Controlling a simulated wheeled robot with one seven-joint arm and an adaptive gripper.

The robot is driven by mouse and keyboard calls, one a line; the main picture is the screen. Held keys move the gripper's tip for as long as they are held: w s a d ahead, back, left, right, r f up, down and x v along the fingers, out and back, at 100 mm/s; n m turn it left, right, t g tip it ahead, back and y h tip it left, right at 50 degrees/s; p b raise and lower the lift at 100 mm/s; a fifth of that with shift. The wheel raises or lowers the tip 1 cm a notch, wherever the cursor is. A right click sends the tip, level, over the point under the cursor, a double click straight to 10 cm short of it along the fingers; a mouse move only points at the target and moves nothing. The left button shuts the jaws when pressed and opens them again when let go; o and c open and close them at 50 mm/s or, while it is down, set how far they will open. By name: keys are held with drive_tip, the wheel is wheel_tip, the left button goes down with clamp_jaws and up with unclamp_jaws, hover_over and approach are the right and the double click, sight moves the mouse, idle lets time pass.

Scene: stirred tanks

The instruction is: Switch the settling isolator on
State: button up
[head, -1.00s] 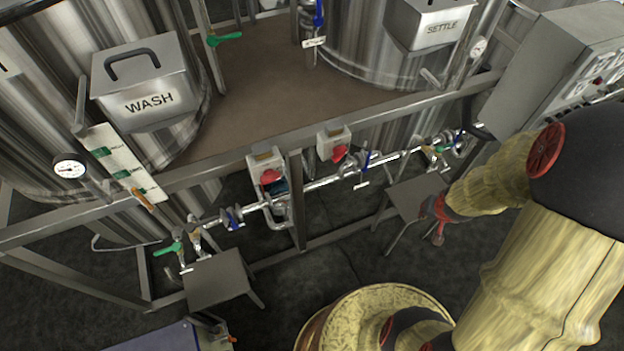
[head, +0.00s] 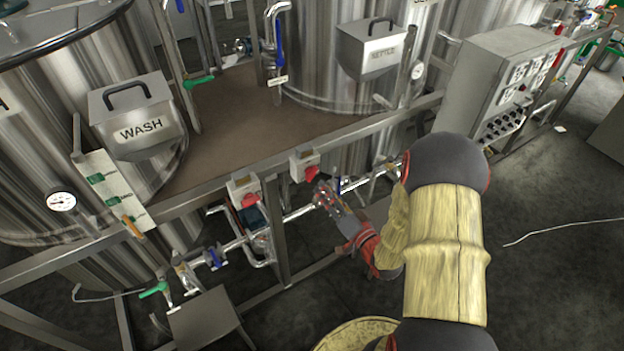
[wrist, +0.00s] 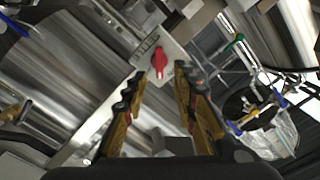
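A grey isolator box (head: 303,159) with a red rotary knob (head: 312,174) is mounted on the frame rail below the SETTLE tank (head: 368,52). My gripper (head: 322,192) is just below and in front of this knob in the head view. In the wrist view a red knob (wrist: 158,61) on a pale plate (wrist: 146,48) lies ahead, between and beyond the fingertips. My gripper (wrist: 158,84) is open and empty there, with no visible contact. The plate's lettering is too small to read. A second isolator box (head: 241,184) with a red knob (head: 249,200) sits further left.
Pipes with blue-handled valves (head: 215,257) run below the rail. A small grey step (head: 205,318) stands at lower left. The WASH tank box (head: 138,118) is at left, and a control cabinet (head: 490,85) is at right. Open dark floor lies at lower right.

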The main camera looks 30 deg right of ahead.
sight(314, 176)
drive_tip(key=w+b, duration=0.1)
drive_tip(key=w, duration=0.6)
drive_tip(key=shift+w+a, duration=0.1)
drive_tip(key=shift+w, duration=0.1)
drive_tip(key=shift+c, duration=0.3)
clamp_jaws()
